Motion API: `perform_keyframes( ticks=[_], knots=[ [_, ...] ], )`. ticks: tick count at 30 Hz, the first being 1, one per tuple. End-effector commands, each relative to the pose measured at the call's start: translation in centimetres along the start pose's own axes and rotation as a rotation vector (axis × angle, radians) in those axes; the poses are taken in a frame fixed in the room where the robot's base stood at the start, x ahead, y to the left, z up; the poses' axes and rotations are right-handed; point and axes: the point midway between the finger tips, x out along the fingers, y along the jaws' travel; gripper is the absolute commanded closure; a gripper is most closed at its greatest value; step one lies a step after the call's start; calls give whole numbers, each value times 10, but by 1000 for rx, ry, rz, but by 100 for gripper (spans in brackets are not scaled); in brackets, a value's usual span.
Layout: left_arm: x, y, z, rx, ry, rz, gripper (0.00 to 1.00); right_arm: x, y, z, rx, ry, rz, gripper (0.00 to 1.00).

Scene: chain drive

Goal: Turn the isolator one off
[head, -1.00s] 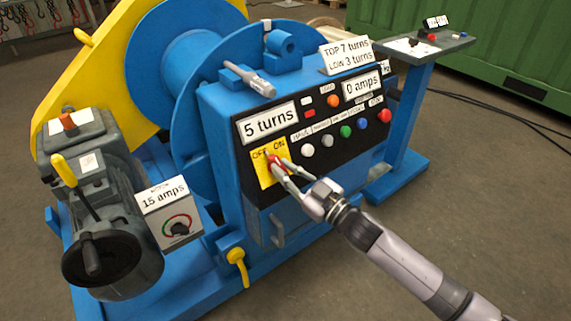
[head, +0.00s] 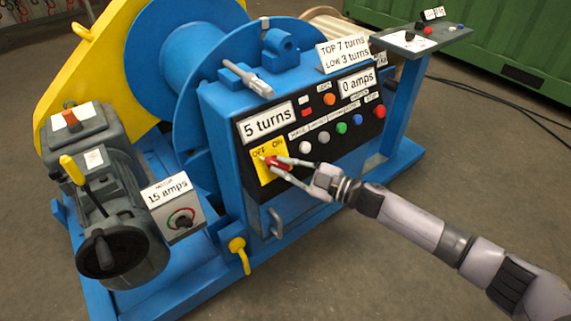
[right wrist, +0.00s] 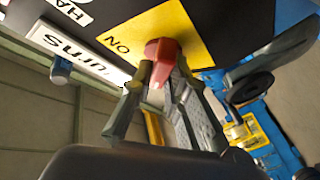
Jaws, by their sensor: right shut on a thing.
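The isolator is a red handle (head: 279,164) on a yellow plate (head: 265,172) marked OFF and ON, at the lower left of the black panel. In the head view the handle lies nearly level, its pale tip toward the OFF side. My right gripper (head: 281,165) is shut on the handle, its fingers reaching in from the right. The right wrist view shows the red handle (right wrist: 162,58) between the fingertips (right wrist: 158,80), with the yellow plate (right wrist: 165,30) and the word ON behind; OFF is hidden there. My left gripper is not in view.
Several buttons and lamps, including a white button (head: 305,147), sit close above and right of the handle. Open floor (head: 350,270) lies to the right.

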Motion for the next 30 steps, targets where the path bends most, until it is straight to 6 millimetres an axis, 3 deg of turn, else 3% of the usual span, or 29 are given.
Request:
perform_keyframes(
  ticks=[13, 14, 21, 30],
  knots=[
    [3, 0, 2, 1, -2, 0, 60, 1, 2, -1, -12, 1, -3, 100],
    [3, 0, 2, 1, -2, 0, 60, 1, 2, -1, -12, 1, -3, 83],
    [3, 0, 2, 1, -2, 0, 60, 0, 1, -1, -10, 1, -4, 67],
    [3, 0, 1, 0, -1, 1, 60, 0, 0, 0, -8, 0, -4, 65]
  ],
)
